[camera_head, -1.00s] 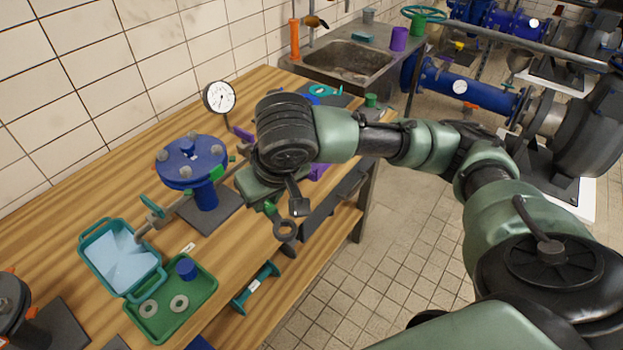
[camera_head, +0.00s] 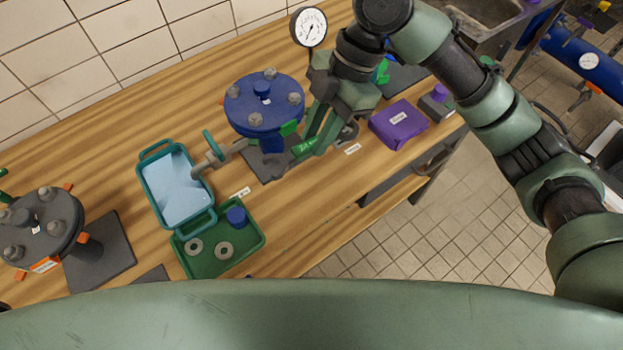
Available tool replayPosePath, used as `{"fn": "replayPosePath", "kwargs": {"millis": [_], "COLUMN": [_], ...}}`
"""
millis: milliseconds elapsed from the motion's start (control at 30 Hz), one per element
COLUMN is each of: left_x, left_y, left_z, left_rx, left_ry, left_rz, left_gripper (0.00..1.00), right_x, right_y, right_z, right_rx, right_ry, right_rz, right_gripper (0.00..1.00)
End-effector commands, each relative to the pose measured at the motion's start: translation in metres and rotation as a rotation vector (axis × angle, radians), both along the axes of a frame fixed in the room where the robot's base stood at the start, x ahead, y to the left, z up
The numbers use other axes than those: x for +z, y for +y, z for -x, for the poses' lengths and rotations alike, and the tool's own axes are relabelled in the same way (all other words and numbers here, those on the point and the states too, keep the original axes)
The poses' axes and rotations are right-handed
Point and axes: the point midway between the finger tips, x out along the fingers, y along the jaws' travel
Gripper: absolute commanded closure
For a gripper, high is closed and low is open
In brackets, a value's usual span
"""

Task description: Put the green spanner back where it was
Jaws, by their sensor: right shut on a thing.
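The green spanner (camera_head: 303,149) is in my right gripper (camera_head: 314,141), just right of the blue flanged valve (camera_head: 264,104). Its bright green grip shows between the fingers. A grey end shows at the lower left and a grey ring at the right, partly behind the fingers. The gripper is shut on it, low over the bench; whether the spanner touches the bench or the valve's dark base plate I cannot tell. My left gripper is not in view.
A teal tub (camera_head: 209,221) and a green tray (camera_head: 256,243) with washers and a blue cap stand left. A pressure gauge (camera_head: 309,27) rises behind. A purple pouch (camera_head: 393,129) lies right. A small white label (camera_head: 353,149) lies on the bench (camera_head: 315,205), whose front strip is clear.

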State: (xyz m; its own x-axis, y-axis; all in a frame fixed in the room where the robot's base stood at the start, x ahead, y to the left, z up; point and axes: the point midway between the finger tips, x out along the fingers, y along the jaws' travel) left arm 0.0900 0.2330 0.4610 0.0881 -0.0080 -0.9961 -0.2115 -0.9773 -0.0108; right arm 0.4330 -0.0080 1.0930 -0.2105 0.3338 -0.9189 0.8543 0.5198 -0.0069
Motion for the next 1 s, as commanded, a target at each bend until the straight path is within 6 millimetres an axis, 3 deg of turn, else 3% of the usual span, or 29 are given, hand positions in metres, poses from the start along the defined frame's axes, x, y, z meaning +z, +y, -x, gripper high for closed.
{"fn": "replayPosePath", "kwargs": {"millis": [167,700,1000], "left_x": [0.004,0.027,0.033], "left_y": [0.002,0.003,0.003], "left_z": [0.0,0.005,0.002], "left_rx": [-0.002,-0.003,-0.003], "left_ry": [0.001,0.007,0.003], "left_rz": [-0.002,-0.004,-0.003], "left_gripper": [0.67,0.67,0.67], "right_x": [-0.01,-0.14,-0.173], "right_y": [0.007,0.006,0.005], "right_z": [0.003,0.005,0.005], "right_rx": [0.085,0.081,0.081], "right_ry": [0.003,0.002,0.001], "right_rz": [0.0,0.001,0.003], "right_gripper": [1.0,1.0,1.0]}}
